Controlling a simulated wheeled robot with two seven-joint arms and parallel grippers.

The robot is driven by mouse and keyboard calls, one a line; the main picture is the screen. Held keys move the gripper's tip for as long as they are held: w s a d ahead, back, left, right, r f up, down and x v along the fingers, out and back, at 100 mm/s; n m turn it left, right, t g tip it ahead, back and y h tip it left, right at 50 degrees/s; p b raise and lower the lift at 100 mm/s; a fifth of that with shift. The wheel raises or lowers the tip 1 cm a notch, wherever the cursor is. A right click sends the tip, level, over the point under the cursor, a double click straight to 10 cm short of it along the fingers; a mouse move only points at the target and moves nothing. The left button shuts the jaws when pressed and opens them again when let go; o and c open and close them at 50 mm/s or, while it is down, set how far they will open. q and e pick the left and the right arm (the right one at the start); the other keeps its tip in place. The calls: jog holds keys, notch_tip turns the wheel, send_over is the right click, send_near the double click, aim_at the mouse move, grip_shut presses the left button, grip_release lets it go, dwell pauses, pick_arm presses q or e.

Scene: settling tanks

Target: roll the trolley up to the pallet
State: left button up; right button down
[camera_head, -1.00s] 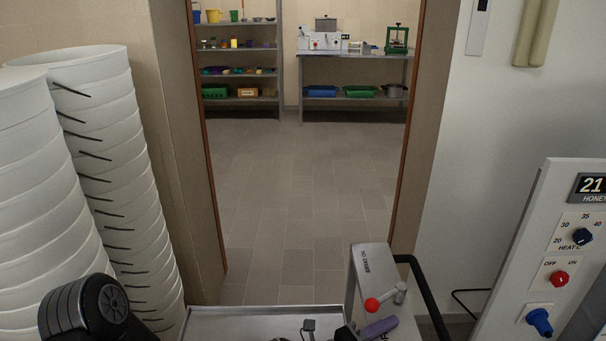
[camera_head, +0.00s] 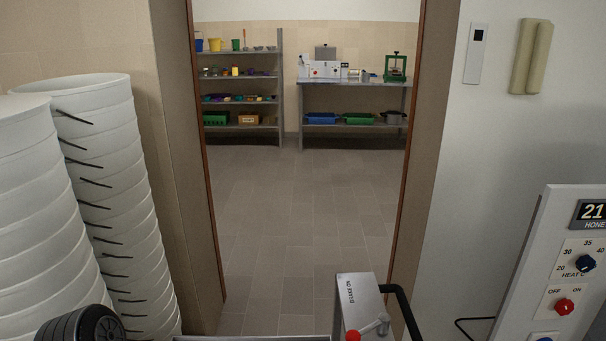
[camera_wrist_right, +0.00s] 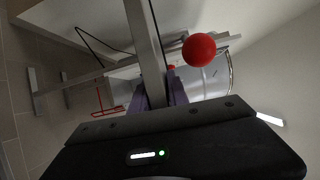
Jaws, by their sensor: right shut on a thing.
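The trolley shows at the bottom edge of the head view. I see a thin strip of its grey metal rim (camera_head: 250,338), a pale box (camera_head: 357,299) with a brake label, and a black curved rail (camera_head: 401,308). A lever with a red knob (camera_head: 353,336) is on the box. In the right wrist view my right gripper (camera_wrist_right: 158,92), with purple fingers, is shut on a grey bar (camera_wrist_right: 145,40) of the trolley. The red knob (camera_wrist_right: 198,50) is close beside it. My left gripper is out of view. No pallet is in view.
A doorway opens ahead onto clear tiled floor (camera_head: 300,220). Stacked white buckets (camera_head: 105,200) stand left of it. A control panel (camera_head: 570,270) stands at right. Beyond are a shelf rack (camera_head: 281,90) and a metal table (camera_head: 350,84).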

jog(key=shift+w+r, duration=0.1)
jog(key=shift+r, duration=0.6)
jog(key=shift+d+p, duration=0.3)
jog(key=shift+p, duration=0.1)
jog(key=c, duration=1.5)
grip_release()
jog(key=shift+s, duration=0.2)
jog(key=o, duration=0.3)
jog(key=shift+f, duration=0.1)
jog(key=shift+o, duration=0.7)
jog(key=shift+s+d+f+n+b, duration=0.15)
jog(key=shift+s+f+n, duration=0.1)
jog(key=shift+f, duration=0.25)
jog(key=shift+s+d+f+n+b, duration=0.15)
jog(key=shift+s+f+n, duration=0.1)
jog(key=shift+f, duration=0.25)
jog(key=o, duration=0.4)
jog(key=shift+w+a+r, duration=0.1)
jog(key=shift+w+r, duration=0.05)
jog(key=shift+r, duration=0.1)
jog(key=shift+o, duration=0.2)
jog(key=shift+r, duration=0.1)
